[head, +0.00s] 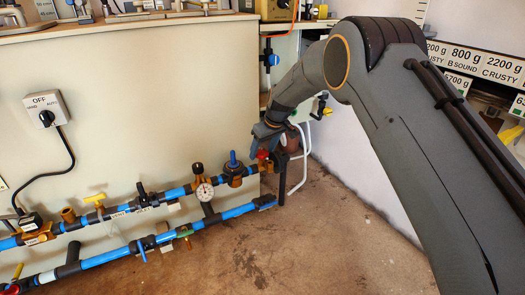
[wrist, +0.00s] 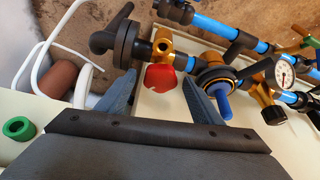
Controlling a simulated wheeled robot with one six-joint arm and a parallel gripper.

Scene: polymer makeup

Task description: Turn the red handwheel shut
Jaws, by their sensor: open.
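The red handwheel (wrist: 160,77) sits on a brass valve (wrist: 164,44) in the pipe run, seen in the wrist view. In the head view the red handwheel (head: 262,154) is small and partly hidden by my gripper. My gripper (wrist: 160,96) is open, with one blue-grey finger to the left of the handwheel and the other to its right. The wheel shows between the fingertips, and I cannot tell whether either finger touches it. In the head view my gripper (head: 268,138) reaches down at the right end of the pipes.
A blue-handled valve (head: 233,168) stands close left of the handwheel, near one finger in the wrist view. A pressure gauge (head: 205,191) and blue pipes (head: 100,258) run further left. A dark pipe elbow (wrist: 118,40) and white hoses (wrist: 50,50) are close by. The floor (head: 330,240) in front is clear.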

